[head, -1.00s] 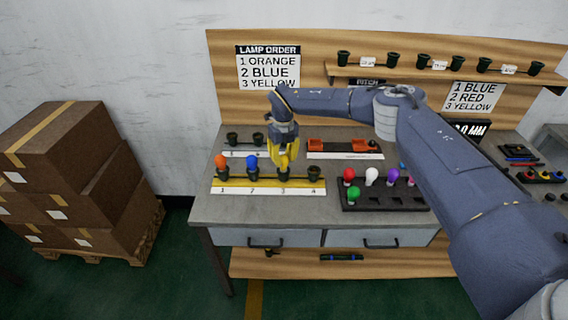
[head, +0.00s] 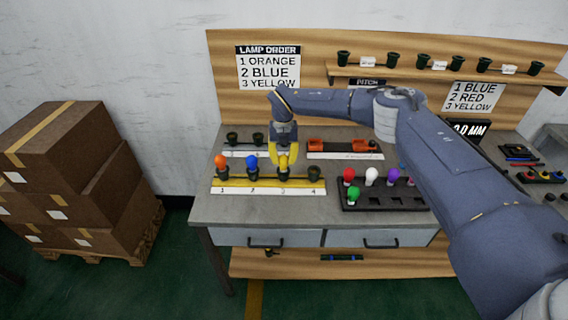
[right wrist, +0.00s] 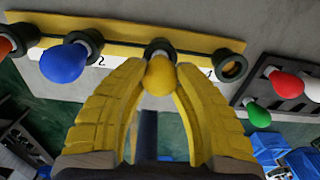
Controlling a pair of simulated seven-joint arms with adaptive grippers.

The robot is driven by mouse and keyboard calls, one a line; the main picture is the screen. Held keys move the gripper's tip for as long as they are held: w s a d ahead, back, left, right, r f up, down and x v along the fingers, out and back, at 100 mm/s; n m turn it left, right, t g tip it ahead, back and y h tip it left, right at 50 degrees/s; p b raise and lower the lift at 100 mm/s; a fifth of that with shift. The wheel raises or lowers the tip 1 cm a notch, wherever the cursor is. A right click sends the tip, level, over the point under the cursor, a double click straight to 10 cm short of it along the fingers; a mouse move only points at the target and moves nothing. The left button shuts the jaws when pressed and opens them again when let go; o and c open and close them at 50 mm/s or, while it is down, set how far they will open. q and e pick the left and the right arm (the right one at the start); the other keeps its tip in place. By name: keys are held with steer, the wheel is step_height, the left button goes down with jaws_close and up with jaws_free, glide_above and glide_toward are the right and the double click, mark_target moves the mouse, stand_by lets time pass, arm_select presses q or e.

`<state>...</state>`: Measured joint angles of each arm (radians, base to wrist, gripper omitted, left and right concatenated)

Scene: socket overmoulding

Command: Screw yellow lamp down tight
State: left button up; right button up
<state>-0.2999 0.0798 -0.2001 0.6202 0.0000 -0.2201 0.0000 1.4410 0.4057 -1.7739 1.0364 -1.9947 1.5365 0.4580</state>
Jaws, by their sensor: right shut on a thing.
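The yellow lamp (head: 283,162) stands in the socket at number 3 on the yellow strip (head: 239,184); it also shows in the right wrist view (right wrist: 160,76). My right gripper (head: 284,160) reaches down from above, its yellow fingers shut on the yellow lamp. In the right wrist view the fingertips (right wrist: 158,68) lie on both sides of the bulb near the socket mouth. The orange lamp (head: 221,161) and the blue lamp (head: 252,162) stand in the sockets to the left. The fourth socket (head: 314,173) is empty. My left gripper is not in view.
A dark tray (head: 385,200) with red, white, purple and green lamps sits to the right of the strip. Empty sockets (head: 244,139) and an orange-red fixture (head: 345,145) stand behind. The lamp order sign (head: 268,68) hangs on the back board.

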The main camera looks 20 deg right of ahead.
steer(key=m, duration=0.3)
steer(key=shift+m, duration=0.4)
steer(key=shift+m, duration=2.3)
steer(key=m, duration=0.4)
steer(key=shift+f, duration=0.1)
steer(key=shift+m, duration=0.3)
